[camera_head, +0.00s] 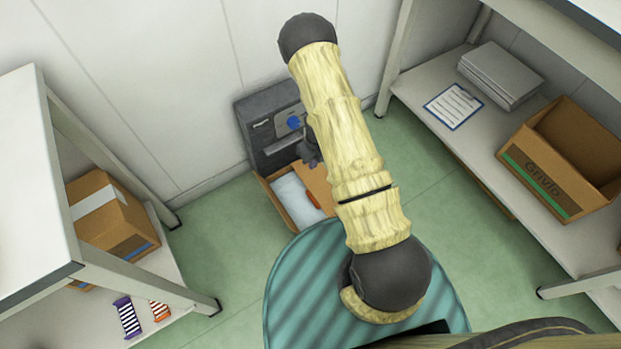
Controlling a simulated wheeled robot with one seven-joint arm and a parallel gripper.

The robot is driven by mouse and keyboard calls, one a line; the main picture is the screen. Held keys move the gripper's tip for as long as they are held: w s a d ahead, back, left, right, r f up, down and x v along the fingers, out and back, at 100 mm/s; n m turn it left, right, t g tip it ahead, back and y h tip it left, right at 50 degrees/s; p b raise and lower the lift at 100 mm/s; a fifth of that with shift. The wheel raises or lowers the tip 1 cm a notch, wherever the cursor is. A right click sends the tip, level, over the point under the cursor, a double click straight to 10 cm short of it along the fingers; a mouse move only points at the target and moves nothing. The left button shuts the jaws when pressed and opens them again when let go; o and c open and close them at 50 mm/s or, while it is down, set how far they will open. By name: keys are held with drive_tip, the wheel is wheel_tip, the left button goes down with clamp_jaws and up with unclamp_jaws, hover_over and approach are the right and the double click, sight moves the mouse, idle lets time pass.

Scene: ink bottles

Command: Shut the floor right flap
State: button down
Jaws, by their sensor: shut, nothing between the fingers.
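An open cardboard box (286,212) stands on the green floor against a dark grey unit by the back wall. Inside it I see a white, soft-looking item (292,197) and a small orange-red item (313,198). A brown cardboard panel, which looks like the right flap (317,183), shows on the box's right side, partly hidden by my arm. My gripper (312,161) is shut and empty, small and dark, above the back of the box, next to this panel. I cannot tell whether it touches the panel.
The dark grey unit (262,112) with a blue round part is behind the box. A shelf (28,165) with a taped carton (118,232) stands left. A right shelf holds a clipboard (453,106), grey stack (498,74) and open carton (545,180). Floor left of the box is clear.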

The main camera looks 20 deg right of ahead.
sight(308, 186)
drive_tip(key=f+b, duration=0.2)
drive_tip(key=f, duration=0.2)
drive_tip(key=a+f+b, duration=0.1)
drive_tip(key=f+b, duration=0.2)
drive_tip(key=f, duration=0.2)
drive_tip(key=f+b, duration=0.2)
drive_tip(key=f, duration=0.2)
drive_tip(key=shift+s+a+f, duration=0.15)
drive_tip(key=shift+s+f, duration=0.1)
drive_tip(key=shift+f+b, duration=0.15)
drive_tip(key=shift+b, duration=0.15)
drive_tip(key=shift+s+a+f, duration=0.1)
drive_tip(key=shift+a+f, duration=0.1)
drive_tip(key=shift+f, duration=0.35)
drive_tip(key=shift+s+a+f, duration=0.1)
drive_tip(key=shift+a+f, duration=0.1)
drive_tip(key=shift+f, duration=0.35)
drive_tip(key=shift+r, duration=0.1)
drive_tip(key=shift+r+p, duration=0.4)
drive_tip(key=shift+p, duration=0.15)
drive_tip(key=shift+r, duration=0.2)
drive_tip(key=shift+w+d+r+p, duration=0.1)
drive_tip(key=shift+r+p, duration=0.05)
drive_tip(key=shift+p, duration=0.15)
